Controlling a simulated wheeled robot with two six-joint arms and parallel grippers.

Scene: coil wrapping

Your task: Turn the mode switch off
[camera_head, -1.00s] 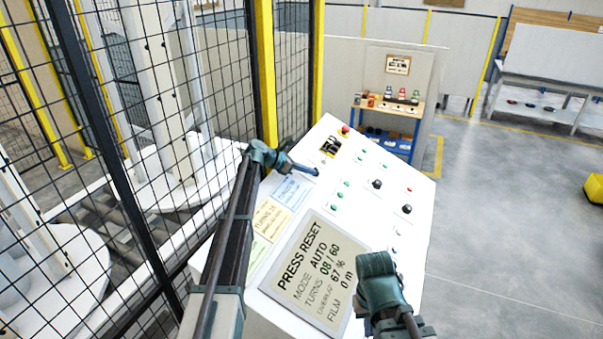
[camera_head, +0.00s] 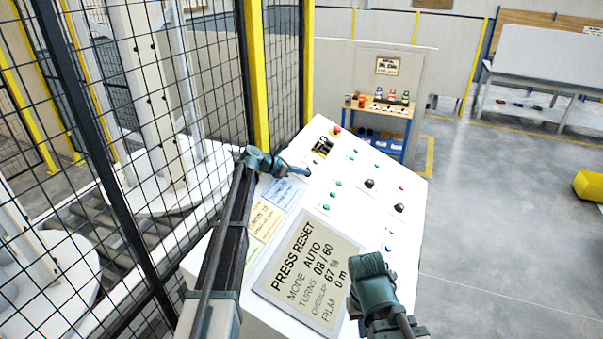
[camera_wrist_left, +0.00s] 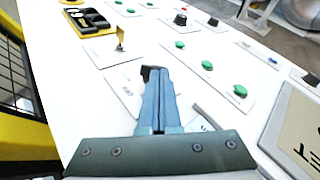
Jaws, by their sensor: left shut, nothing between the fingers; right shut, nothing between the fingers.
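The white control panel (camera_head: 345,225) has a display (camera_head: 310,272) that reads PRESS RESET, MODE AUTO, TURNS 08/60. My left gripper (camera_head: 305,171) is shut and empty over the panel's upper left part. In the left wrist view its fingertips (camera_wrist_left: 158,78) are at a small black knob (camera_wrist_left: 146,72), which they partly hide. I cannot tell if they touch it, and its label is unreadable. A brass key switch (camera_wrist_left: 120,38) stands just beyond. My right gripper (camera_head: 372,280) is over the panel's lower right edge, its fingertips hidden behind its body.
Green buttons (camera_wrist_left: 240,91), other black knobs (camera_head: 369,184) and a red mushroom button (camera_head: 337,129) are on the panel. A wire fence with a yellow post (camera_head: 257,75) stands along the left.

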